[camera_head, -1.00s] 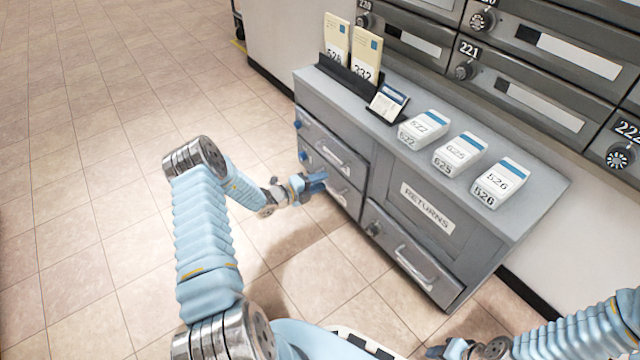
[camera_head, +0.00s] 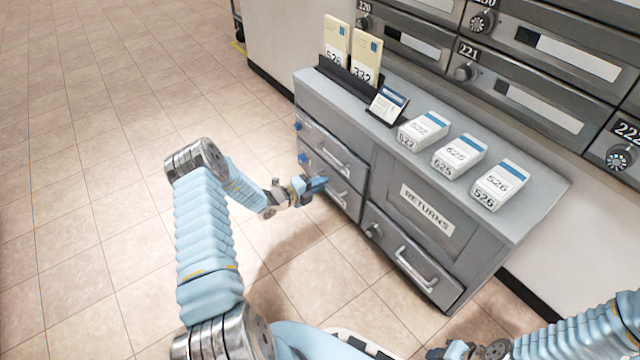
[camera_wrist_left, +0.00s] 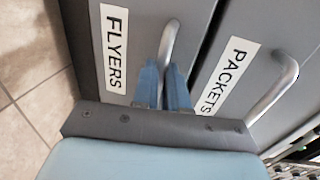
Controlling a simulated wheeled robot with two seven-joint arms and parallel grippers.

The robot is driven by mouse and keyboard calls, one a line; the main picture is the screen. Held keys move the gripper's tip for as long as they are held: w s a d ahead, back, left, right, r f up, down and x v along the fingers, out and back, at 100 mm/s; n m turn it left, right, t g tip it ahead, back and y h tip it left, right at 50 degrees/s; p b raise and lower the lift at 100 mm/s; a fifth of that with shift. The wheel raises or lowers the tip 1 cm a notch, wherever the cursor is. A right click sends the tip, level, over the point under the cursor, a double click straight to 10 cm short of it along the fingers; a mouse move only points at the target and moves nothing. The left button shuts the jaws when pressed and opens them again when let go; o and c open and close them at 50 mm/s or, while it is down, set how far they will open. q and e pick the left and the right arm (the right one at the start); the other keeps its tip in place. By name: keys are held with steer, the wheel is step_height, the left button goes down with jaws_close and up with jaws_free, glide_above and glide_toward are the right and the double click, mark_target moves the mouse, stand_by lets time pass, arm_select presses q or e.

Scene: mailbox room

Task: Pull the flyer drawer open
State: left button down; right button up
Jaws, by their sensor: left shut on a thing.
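The flyer drawer (camera_wrist_left: 88,35), labelled FLYERS in the left wrist view, is the lower left drawer of the grey cabinet. Its curved metal handle (camera_wrist_left: 170,38) runs to between my left fingers. My left gripper (camera_head: 321,185) is shut on this handle; it also shows in the left wrist view (camera_wrist_left: 164,88). The fingers hide part of the handle. The drawer looks flush or nearly flush with the cabinet. My right gripper (camera_head: 450,350) is partly cut off at the bottom edge, and its jaws are unclear.
The PACKETS drawer (camera_wrist_left: 222,75) is directly above the flyer drawer. A RETURNS panel (camera_head: 427,207) and another handled drawer (camera_head: 405,258) are to the right. Boxes (camera_head: 460,155) and card holders (camera_head: 350,78) stand on the cabinet top (camera_head: 545,185). The floor left of the cabinet is clear.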

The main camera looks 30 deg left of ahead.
arm_select(q)
steer(key=f+p+v, duration=0.1)
steer(key=f+v, duration=0.1)
steer(key=v, duration=0.8)
steer(key=f+p+v, duration=0.2)
steer(key=v, duration=0.8)
steer(key=shift+s+a+p, duration=0.3)
steer(key=shift+s+a, duration=0.05)
steer(key=shift+s, duration=0.15)
steer(key=shift+f, duration=0.15)
steer(key=c, duration=1.2)
jaws_free()
steer(key=shift+o, duration=0.2)
steer(key=p+v, duration=0.1)
steer(key=v, duration=1.2)
steer(key=shift+s+a, duration=0.2)
steer(key=shift+s, duration=0.15)
